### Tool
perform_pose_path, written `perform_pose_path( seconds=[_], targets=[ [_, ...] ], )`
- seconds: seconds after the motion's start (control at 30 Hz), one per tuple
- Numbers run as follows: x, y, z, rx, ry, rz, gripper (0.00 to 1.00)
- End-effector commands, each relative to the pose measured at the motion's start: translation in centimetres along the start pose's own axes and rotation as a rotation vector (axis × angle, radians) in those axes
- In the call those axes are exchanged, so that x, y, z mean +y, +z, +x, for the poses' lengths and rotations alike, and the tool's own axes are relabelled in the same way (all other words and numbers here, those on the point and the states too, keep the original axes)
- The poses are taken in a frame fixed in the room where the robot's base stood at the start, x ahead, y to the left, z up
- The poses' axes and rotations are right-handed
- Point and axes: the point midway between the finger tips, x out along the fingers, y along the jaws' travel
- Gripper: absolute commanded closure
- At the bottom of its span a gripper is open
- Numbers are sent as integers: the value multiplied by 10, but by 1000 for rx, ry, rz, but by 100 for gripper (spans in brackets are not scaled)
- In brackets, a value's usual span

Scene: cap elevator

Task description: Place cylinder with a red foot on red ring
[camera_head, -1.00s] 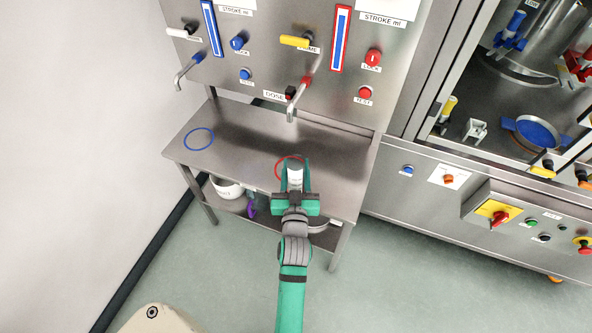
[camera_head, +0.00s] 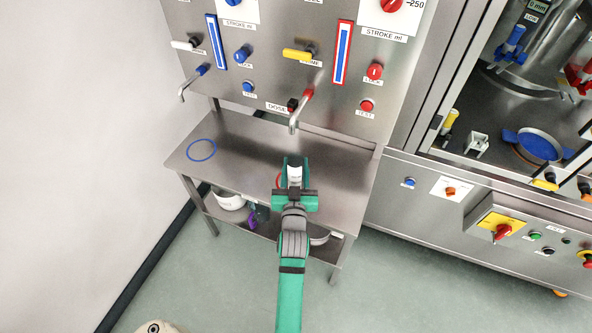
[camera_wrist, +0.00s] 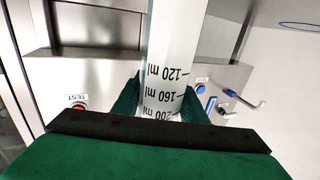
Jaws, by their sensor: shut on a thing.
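A white, marked cylinder (camera_head: 294,174) stands between the fingers of my gripper (camera_head: 294,168), over the metal table. In the wrist view the cylinder (camera_wrist: 172,60) shows scale marks such as 120 and 160 ml, and my gripper (camera_wrist: 158,100) is shut on it. Its foot is out of sight, so I cannot tell its colour or whether it touches the table. The red ring (camera_head: 279,181) lies on the table just around the gripper; only its left edge shows, the rest hidden by my gripper and the cylinder.
A blue ring (camera_head: 202,150) lies on the left of the table (camera_head: 245,150). The red-topped metal spout (camera_head: 298,110) hangs from the panel just behind my gripper. A pot (camera_head: 228,198) stands on the lower shelf. The table's right part is clear.

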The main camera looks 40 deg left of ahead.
Motion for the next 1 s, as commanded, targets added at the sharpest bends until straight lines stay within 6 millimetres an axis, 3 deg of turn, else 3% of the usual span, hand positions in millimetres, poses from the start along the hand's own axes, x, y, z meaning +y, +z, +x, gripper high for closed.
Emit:
perform_pose_path(
  seconds=[1.0],
  targets=[
    [-7, 0, 52, 0, 0, -1, 85]
  ],
)
